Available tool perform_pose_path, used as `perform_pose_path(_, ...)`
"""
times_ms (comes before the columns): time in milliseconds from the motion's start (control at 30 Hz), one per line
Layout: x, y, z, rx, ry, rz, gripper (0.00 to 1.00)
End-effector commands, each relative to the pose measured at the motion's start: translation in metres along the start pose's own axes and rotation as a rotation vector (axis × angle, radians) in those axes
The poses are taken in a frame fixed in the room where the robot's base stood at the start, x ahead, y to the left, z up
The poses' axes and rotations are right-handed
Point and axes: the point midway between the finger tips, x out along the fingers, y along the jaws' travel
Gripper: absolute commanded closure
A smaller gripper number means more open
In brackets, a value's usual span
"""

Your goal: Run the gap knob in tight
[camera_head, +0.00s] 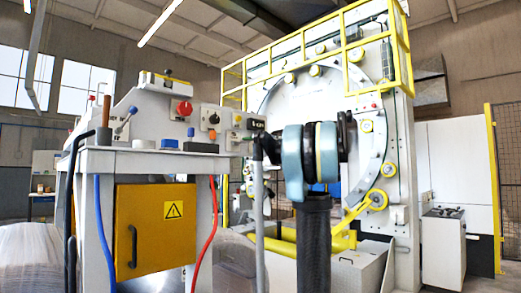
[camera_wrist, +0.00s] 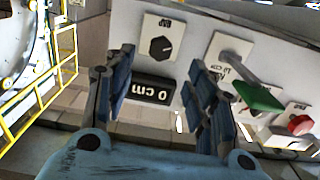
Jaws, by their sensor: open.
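The gap knob (camera_wrist: 161,47) is a black round knob on a pale square plate, seen upside down in the wrist view. The plate's small label reads like "GAP". My gripper (camera_wrist: 160,64) is open, its two blue-and-black fingers spread to the left and right. The knob shows between and just beyond the fingertips, with nothing gripped. A black display (camera_wrist: 152,90) reading "0 cm" shows upside down between the fingers. In the head view, my arm reaches to the control panel, where the display (camera_head: 255,124) shows; the arm partly hides this part of the panel.
A lever with a green handle (camera_wrist: 259,97) sticks out close to the right finger in the wrist view. A red button (camera_wrist: 299,124) lies further right. The head view shows a yellow cabinet (camera_head: 152,228) below the panel and a yellow railing (camera_head: 405,60) behind my arm.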

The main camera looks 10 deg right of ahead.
Motion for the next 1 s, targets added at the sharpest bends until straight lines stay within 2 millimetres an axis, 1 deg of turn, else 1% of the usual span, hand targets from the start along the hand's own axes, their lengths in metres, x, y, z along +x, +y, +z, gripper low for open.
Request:
perform_pose_path(33,0.011,-0.001,0.000,0.000,0.000,-0.003,0.49)
perform_pose_path(400,0.076,-0.001,0.000,0.000,-0.001,-0.004,0.49)
perform_pose_path(600,0.104,-0.001,0.000,0.001,-0.001,-0.002,0.49)
perform_pose_path(800,0.117,-0.001,0.000,0.001,-0.001,-0.001,0.49)
perform_pose_path(1000,0.120,-0.001,0.000,0.001,-0.001,0.000,0.49)
